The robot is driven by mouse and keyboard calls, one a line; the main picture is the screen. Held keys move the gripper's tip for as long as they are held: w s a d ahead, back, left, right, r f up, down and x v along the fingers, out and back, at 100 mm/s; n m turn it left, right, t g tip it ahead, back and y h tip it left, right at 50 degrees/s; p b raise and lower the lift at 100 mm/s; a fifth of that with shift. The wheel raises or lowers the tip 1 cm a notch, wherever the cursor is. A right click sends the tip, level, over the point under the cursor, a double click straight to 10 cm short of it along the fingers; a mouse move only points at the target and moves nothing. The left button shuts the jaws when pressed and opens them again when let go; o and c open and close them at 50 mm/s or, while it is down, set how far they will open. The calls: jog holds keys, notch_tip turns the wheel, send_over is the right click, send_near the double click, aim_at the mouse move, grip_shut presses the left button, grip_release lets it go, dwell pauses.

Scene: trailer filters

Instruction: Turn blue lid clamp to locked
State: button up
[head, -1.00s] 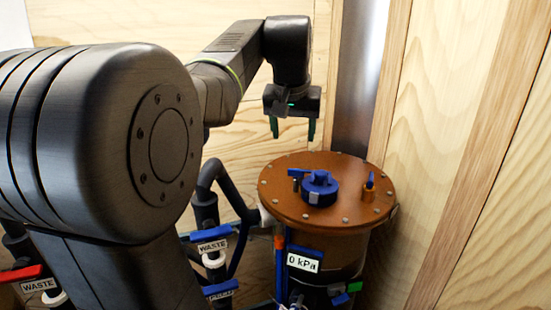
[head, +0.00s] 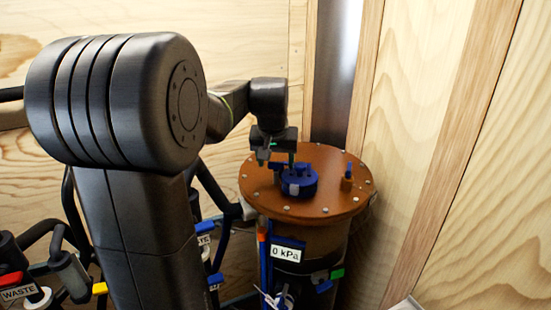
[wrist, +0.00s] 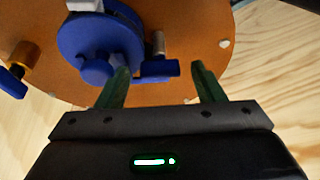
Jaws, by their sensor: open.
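The blue lid clamp (head: 298,186) is a round blue piece with knobs on top, sitting on the brown round lid (head: 330,205) of a tank. In the wrist view, the blue clamp (wrist: 100,38) lies at upper left, with a short blue bar (wrist: 157,69) at its right beside a metal post (wrist: 158,42). My gripper (wrist: 160,72) is open, its two green fingers on either side of the bar in the picture. Contact cannot be told. In the head view, my gripper (head: 276,162) hangs over the lid's left part, just left of the clamp, and hides the bar.
A gauge reading 0 kPa (head: 287,253) is on the tank's front. Wooden walls (head: 440,150) rise close behind and right. Pipes with WASTE labels stand at lower left.

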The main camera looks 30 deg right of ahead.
grip_shut()
jog(key=shift+w+m+g+h, duration=0.1)
jog(key=shift+m+g+h, duration=0.2)
jog(key=shift+m, duration=0.8)
grip_release()
jog(key=b+v, duration=0.1)
jog(key=v, duration=1.2)
jog(key=shift+a+r, duration=0.15)
jog(key=shift+r, duration=0.2)
